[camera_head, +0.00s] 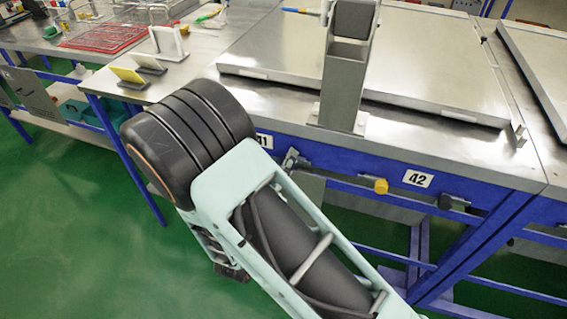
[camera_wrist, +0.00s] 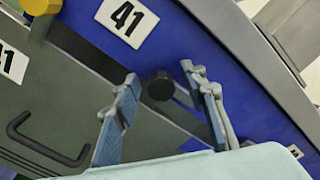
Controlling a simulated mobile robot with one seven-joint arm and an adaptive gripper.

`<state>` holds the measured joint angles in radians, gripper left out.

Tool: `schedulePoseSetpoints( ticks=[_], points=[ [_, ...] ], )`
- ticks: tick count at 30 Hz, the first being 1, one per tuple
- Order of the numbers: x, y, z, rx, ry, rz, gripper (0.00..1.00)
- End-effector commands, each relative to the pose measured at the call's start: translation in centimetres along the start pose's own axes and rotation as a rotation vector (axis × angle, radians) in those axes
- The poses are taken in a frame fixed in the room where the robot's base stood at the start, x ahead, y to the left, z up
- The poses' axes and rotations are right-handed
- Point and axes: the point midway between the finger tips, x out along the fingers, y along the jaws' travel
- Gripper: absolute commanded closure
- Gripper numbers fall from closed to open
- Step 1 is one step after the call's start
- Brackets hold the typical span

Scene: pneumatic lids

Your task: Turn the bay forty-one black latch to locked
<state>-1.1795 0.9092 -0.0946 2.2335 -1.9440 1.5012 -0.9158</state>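The bay forty-one black latch (camera_wrist: 160,87) shows in the wrist view as a dark round knob on the blue frame, right of and below the white 41 label (camera_wrist: 127,17). My gripper (camera_wrist: 160,73) is open, with one finger on each side of the knob. A gap shows between the knob and each fingertip, and the gripper holds nothing. I cannot tell how far the fingertips reach along the knob or how the latch is turned. In the head view, my arm covers most of this area and part of the 41 label (camera_head: 264,141).
A yellow knob (camera_wrist: 41,5) sits left of the 41 label. A grey panel with a black handle (camera_wrist: 45,140) lies below. Bay forty-two has its own label (camera_head: 417,178), yellow knob (camera_head: 381,186) and black latch (camera_head: 446,201). A metal lid (camera_head: 430,75) covers the bench.

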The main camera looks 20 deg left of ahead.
Motion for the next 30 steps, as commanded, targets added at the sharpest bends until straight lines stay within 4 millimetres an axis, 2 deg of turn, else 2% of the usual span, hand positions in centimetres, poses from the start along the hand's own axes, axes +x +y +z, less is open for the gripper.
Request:
schedulePoseSetpoints(
  ticks=[7,18,30],
  points=[
    [0.10,-0.01,-0.01,0.000,0.000,0.000,0.61],
    [0.08,-0.03,-0.02,0.000,0.001,-0.001,1.00],
    [0.08,-0.01,-0.08,0.068,0.001,-0.001,1.00]
  ],
)
